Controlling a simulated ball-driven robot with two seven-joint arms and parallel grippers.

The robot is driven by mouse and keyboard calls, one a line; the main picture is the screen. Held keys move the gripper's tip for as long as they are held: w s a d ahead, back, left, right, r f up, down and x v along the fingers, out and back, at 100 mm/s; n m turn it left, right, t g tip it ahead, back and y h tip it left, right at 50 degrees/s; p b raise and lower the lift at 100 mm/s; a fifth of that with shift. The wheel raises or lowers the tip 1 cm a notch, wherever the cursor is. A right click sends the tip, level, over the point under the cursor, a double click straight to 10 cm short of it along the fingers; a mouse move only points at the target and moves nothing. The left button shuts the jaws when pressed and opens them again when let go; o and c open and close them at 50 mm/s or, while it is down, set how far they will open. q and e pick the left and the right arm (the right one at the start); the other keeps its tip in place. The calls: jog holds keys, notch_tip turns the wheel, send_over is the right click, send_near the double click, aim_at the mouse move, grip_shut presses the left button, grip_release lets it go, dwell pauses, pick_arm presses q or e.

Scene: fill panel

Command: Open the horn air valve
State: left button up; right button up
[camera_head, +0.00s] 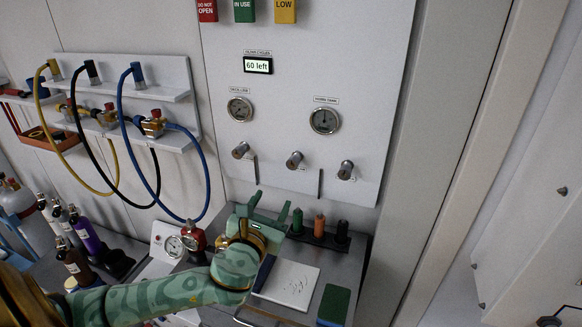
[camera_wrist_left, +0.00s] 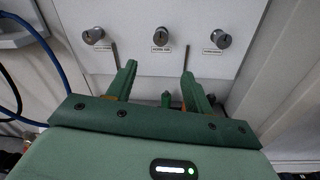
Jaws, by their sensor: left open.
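The pale panel carries a row of three round grey valve knobs: a left knob (camera_head: 240,150), a middle knob (camera_head: 294,160) and a right knob (camera_head: 346,170). Their small labels are too blurred to read surely, so I cannot tell which is the horn air valve. The knobs also show in the left wrist view: left (camera_wrist_left: 93,36), middle (camera_wrist_left: 160,36), right (camera_wrist_left: 221,39). My green left gripper (camera_head: 271,205) is open and empty below the panel. In the left wrist view, its fingertips (camera_wrist_left: 160,70) point up toward the middle knob, apart from it.
Two thin dark rods (camera_head: 256,170) (camera_head: 320,183) hang between the knobs. Two gauges (camera_head: 239,109) (camera_head: 325,120) sit above. A rack with green (camera_head: 297,221), orange (camera_head: 319,227) and dark pegs stands behind the gripper. Coloured hoses (camera_head: 205,165) hang at left.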

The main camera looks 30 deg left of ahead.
aim_at(292, 165)
pick_arm(q)
jog(key=b+x, duration=0.1)
jog(key=x, duration=0.6)
jog(key=b+x, duration=0.1)
jog(key=x, duration=0.7)
jog(key=shift+w+d+r, duration=0.1)
jog(key=shift+w+r, duration=0.05)
jog(key=shift+r, duration=0.1)
jog(key=shift+w, duration=0.5)
pick_arm(e)
jog(key=shift+s+a+f, duration=0.1)
jog(key=shift+a+f, duration=0.05)
jog(key=shift+f, duration=0.4)
jog(key=shift+s+a+f, duration=0.1)
jog(key=shift+a+f, duration=0.05)
jog(key=shift+f, duration=0.35)
pick_arm(q)
jog(key=c, duration=1)
pick_arm(e)
jog(key=shift+d, duration=0.15)
